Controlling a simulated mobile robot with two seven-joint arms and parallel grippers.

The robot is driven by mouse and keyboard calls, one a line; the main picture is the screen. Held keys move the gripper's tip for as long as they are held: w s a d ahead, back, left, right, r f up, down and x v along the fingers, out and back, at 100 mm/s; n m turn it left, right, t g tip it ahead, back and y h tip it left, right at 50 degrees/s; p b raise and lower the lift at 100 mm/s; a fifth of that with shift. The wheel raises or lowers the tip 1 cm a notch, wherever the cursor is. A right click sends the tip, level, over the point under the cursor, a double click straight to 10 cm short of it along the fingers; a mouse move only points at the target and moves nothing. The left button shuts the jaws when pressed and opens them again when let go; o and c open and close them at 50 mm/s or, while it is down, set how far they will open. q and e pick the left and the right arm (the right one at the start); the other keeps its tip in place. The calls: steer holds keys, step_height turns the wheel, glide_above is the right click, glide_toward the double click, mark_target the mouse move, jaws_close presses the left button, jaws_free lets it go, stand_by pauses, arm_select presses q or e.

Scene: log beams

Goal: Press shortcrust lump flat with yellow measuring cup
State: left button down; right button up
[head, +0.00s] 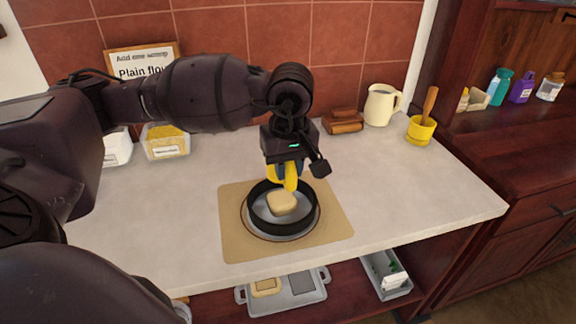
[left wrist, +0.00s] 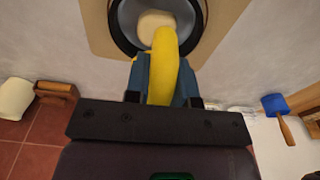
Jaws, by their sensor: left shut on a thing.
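The pale shortcrust lump (head: 282,203) lies inside a black ring tin (head: 256,217) on a tan mat (head: 236,247) on the worktop. It looks thick and rounded. My left gripper (head: 287,170) is shut on the yellow measuring cup (head: 291,180) just above the far side of the tin. In the left wrist view the yellow cup (left wrist: 163,62) sits between the blue fingers and partly covers the lump (left wrist: 153,22). I cannot tell whether the cup touches the lump. My right gripper is not in view.
A cream jug (head: 381,104), a yellow mortar with pestle (head: 421,130) and a brown wooden object (head: 342,122) stand at the back right. Containers (head: 166,141) and a flour sign (head: 140,62) stand at the back left. The worktop right of the mat is clear. Trays (head: 286,293) lie on the shelf below.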

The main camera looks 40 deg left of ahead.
mark_target(280, 203)
arm_select(q)
step_height(280, 203, down, 4)
steer(key=shift+r+b, duration=0.15)
steer(key=shift+b, duration=0.9)
steer(key=shift+f+b, duration=0.6)
steer(key=shift+f, duration=0.55)
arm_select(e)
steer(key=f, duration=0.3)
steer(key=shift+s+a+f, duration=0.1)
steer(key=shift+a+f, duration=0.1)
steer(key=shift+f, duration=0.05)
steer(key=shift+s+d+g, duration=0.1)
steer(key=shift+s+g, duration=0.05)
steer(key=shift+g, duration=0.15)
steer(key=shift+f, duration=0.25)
arm_select(q)
steer(key=shift+f, duration=0.15)
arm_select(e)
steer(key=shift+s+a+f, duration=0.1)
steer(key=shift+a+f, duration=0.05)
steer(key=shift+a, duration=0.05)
arm_select(q)
steer(key=shift+f+b, duration=0.3)
steer(key=shift+f, duration=0.05)
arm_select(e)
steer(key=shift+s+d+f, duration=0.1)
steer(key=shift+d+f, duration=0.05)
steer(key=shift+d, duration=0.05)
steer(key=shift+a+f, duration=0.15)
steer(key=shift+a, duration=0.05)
